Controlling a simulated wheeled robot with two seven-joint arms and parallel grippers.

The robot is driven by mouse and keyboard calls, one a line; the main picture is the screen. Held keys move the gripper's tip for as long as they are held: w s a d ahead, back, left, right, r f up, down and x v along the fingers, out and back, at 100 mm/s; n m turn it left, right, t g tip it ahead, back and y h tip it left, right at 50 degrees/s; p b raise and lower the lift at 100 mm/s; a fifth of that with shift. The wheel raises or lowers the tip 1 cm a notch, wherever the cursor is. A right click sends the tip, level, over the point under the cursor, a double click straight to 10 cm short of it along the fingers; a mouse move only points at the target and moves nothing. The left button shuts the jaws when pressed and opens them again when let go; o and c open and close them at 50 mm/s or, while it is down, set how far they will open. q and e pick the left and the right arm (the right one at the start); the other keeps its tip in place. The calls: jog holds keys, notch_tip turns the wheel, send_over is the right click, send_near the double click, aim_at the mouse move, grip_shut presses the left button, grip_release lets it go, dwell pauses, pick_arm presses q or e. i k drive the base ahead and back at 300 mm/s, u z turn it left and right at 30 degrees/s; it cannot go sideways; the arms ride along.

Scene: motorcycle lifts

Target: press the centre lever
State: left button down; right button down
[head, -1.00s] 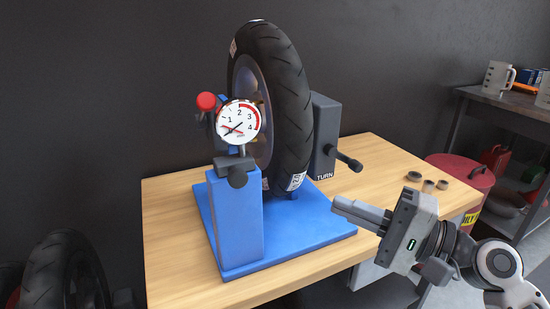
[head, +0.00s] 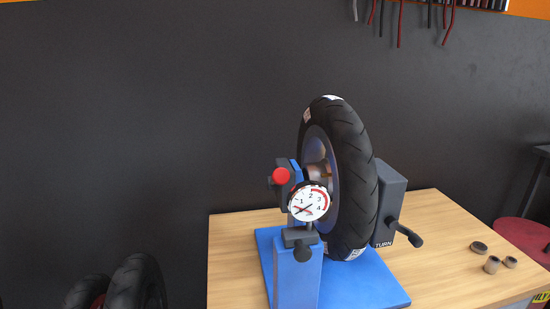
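A blue stand (head: 297,280) on a wooden bench holds an upright wheel with a black tyre (head: 358,180). A red-knobbed lever (head: 281,175) sticks out at the left of the wheel hub. Just below it is a round white dial gauge (head: 309,204) with a red arc. A grey box (head: 393,190) marked TURN, right of the wheel, carries a black crank handle (head: 408,236). No part is labelled as the centre lever. Neither of my grippers is in view.
The wooden bench top (head: 450,245) is bare right of the stand, except for several small metal rings (head: 492,264). Spare tyres (head: 137,285) stand at lower left. A red drum (head: 525,238) is at the right edge. A dark wall is behind.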

aim_at(280, 176)
jog(key=z, duration=0.6)
jog(key=k, duration=0.65)
jog(key=z, duration=0.4)
jog(key=i, duration=1)
jog(key=u, duration=0.8)
